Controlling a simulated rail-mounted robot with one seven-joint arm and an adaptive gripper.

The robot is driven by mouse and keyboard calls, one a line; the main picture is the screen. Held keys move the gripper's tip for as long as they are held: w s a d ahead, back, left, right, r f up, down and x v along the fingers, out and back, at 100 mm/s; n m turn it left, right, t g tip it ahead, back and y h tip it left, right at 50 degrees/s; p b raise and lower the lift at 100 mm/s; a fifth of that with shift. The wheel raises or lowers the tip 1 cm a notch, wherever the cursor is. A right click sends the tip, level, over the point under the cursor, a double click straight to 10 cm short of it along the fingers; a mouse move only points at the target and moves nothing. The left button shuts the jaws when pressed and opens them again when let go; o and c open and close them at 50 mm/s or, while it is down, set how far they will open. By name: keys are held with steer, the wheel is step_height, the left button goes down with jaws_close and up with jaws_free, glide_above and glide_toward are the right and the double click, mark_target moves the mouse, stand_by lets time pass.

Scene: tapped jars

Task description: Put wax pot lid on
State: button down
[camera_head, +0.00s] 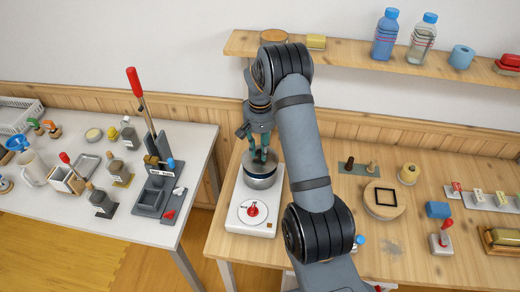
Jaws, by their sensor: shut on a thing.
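The fingers hide the grasped part. I cannot tell whether the lid is seated flat or still slightly above the rim.
A red dial (253,209) is on the heater's front. My arm hides the table just right of the pot. A shelf (350,54) with bottles runs above.

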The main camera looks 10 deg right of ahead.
steer(key=shift+f+b, duration=0.45)
steer(key=shift+f, duration=0.3)
steer(key=shift+f+b, duration=0.95)
steer(key=shift+b, duration=0.2)
stand_by(0.5)
stand_by(0.5)
steer(key=c, duration=1.4)
jaws_free()
steer(key=shift+c, duration=0.2)
steer(key=shift+r, duration=0.1)
step_height(320, 180, up, 12)
